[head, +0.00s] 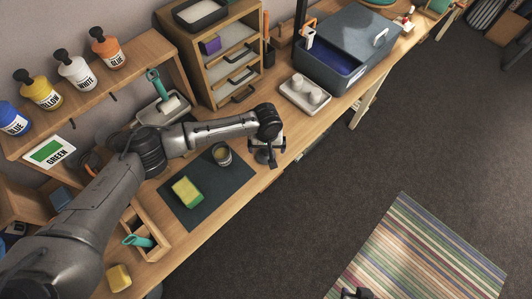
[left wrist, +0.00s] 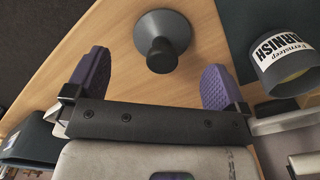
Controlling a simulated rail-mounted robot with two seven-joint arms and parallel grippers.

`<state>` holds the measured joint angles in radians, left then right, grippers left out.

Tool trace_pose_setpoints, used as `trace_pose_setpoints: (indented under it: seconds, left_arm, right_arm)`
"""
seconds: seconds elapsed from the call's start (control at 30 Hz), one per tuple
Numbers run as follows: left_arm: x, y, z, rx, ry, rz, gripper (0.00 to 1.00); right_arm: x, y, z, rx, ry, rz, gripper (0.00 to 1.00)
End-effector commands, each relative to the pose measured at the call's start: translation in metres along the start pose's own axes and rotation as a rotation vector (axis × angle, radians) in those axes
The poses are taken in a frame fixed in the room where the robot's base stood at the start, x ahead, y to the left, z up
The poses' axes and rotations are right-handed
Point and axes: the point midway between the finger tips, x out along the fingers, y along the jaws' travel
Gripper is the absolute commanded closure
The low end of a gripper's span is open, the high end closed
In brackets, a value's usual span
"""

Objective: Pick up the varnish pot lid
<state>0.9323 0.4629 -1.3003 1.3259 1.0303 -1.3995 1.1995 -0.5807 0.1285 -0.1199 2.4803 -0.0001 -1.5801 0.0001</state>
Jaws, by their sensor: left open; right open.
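The varnish pot lid (left wrist: 166,32) is a dark grey disc with a round knob. In the left wrist view it lies on the wooden table, knob towards the camera. My left gripper (left wrist: 156,65) is open, its two purple finger pads spread either side of the knob's line, with nothing held. In the head view my left gripper (head: 266,154) is over the table's front edge and mostly hides the lid. The open varnish pot (head: 221,154) stands left of it on the dark mat; its label shows in the left wrist view (left wrist: 284,50). My right gripper (head: 355,293) barely shows at the bottom edge.
A yellow-green sponge (head: 187,191) lies on the dark mat (head: 213,196). A light tray (head: 303,97) with two pale round items stands to the right, near a blue box (head: 338,62). A drawer unit (head: 222,60) stands behind.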

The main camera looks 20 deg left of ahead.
Motion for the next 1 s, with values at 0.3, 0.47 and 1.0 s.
trace_pose_setpoints:
  seconds: [0.3, 0.47, 1.0]
  left_arm:
    - [0.037, -0.003, 0.001, 0.0, -0.001, -0.002, 0.0]
    - [0.049, -0.003, 0.001, -0.001, -0.001, -0.002, 0.0]
    - [0.052, -0.003, 0.001, 0.0, -0.001, -0.001, 0.23]
  right_arm:
    - [-0.002, -0.001, -0.001, 0.005, 0.002, -0.004, 0.57]
    - [-0.001, -0.003, -0.002, 0.009, 0.002, -0.007, 0.57]
    - [-0.001, -0.003, -0.002, 0.01, 0.002, -0.008, 0.57]
